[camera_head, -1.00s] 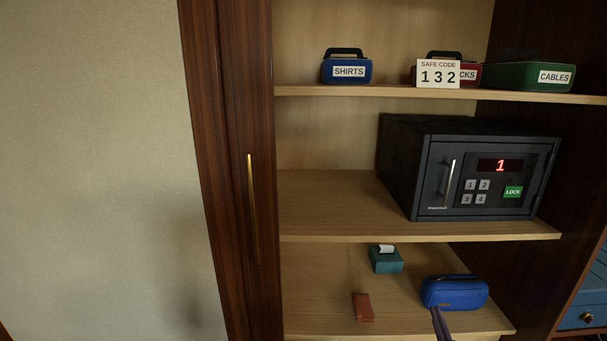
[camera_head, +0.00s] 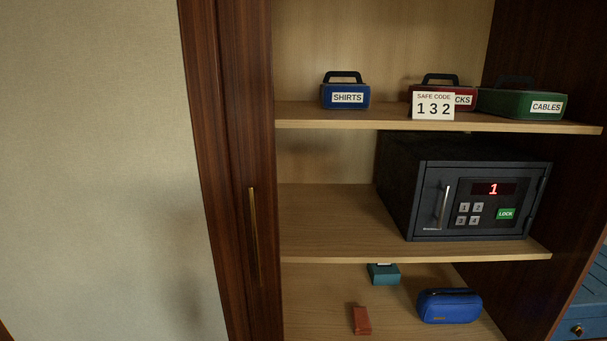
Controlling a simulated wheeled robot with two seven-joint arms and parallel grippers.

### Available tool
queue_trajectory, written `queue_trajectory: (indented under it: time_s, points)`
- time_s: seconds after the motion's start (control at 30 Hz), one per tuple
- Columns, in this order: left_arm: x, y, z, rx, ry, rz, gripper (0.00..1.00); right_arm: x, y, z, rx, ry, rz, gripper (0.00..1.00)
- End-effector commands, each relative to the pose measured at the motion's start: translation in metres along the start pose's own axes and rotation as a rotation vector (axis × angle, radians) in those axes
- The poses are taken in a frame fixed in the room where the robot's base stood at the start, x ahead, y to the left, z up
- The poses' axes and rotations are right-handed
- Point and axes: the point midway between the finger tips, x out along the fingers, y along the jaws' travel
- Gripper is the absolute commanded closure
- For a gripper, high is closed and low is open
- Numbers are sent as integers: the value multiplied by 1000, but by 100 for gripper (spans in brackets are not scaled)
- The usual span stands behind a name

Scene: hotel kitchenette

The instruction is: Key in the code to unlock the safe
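The dark grey safe (camera_head: 430,185) stands on the middle shelf at the right, its door shut. Its red display (camera_head: 493,189) reads 1. Below the display is a keypad (camera_head: 469,214) with keys 1, 2, 3 and 4, and a green LOCK button (camera_head: 506,214) to their right. A silver handle (camera_head: 443,207) is on the left part of the door. A white card (camera_head: 433,106) on the shelf above reads SAFE CODE 132. Neither of my grippers shows in the head view.
On the upper shelf (camera_head: 330,124) are a blue SHIRTS case (camera_head: 345,97), a red case (camera_head: 466,99) partly behind the card, and a green CABLES case (camera_head: 520,105). The lower shelf holds a teal box (camera_head: 384,274), a brown-red box (camera_head: 361,320) and a blue pouch (camera_head: 449,306). The middle shelf is clear left of the safe.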

Motion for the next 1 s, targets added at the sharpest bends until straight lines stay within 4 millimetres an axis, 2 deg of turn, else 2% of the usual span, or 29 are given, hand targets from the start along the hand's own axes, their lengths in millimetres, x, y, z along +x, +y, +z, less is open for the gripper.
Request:
queue_trajectory:
  time_s: [0.03, 0.13, 1.0]
  points:
    - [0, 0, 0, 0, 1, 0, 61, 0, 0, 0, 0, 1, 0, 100]
    - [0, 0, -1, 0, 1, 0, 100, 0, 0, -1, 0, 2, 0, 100]
    - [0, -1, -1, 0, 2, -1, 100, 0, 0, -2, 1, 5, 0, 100]
